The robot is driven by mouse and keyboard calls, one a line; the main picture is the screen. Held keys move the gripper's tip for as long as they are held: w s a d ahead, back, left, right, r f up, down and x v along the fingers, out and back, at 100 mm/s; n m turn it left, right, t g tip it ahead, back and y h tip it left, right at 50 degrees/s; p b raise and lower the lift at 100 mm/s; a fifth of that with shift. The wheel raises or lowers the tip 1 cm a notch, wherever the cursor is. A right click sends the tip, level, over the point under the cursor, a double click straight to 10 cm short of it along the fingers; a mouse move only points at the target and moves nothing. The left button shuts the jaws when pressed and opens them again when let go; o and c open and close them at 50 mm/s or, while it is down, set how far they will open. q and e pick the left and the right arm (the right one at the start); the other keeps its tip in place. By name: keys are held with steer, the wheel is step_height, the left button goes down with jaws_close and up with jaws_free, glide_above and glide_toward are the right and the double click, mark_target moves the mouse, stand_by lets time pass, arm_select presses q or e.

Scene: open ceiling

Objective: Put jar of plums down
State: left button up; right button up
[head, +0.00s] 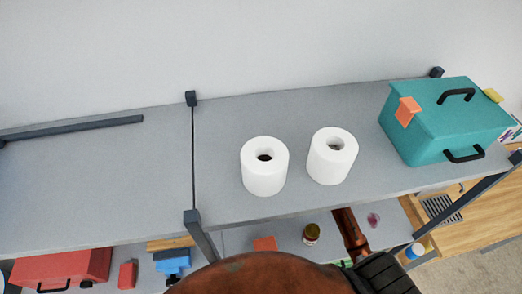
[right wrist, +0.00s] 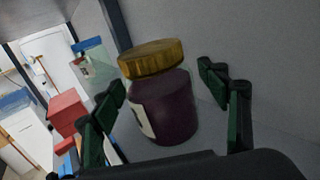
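The jar of plums, with a dark purple body, pale label and gold lid (right wrist: 163,105), appears upright in the right wrist view, on a grey surface. My right gripper (right wrist: 170,115) is open around it, with a green-padded finger on each side and a visible gap to the jar on both sides. In the head view a small gold-lidded jar (head: 311,233) stands on the lower shelf; I cannot tell if it is the same one. The right gripper's fingers are hidden there. My left gripper is not in view.
Two white paper rolls (head: 264,166) (head: 332,156) and a teal toolbox (head: 440,125) stand on the upper shelf (head: 220,120). Its left part is mostly clear. A red box (head: 60,268) and a blue item (head: 172,262) are below. Dark posts (head: 203,236) edge the shelves.

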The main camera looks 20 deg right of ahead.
steer(key=shift+s+d+r, duration=0.1)
steer(key=shift+s, duration=0.05)
steer(key=b+v, duration=0.3)
steer(key=v, duration=0.7)
steer(key=shift+s+d, duration=0.1)
steer(key=shift+d, duration=0.05)
steer(key=shift+s+d+r+b, duration=0.1)
steer(key=shift+s+d+b, duration=0.25)
steer(key=shift+s, duration=0.2)
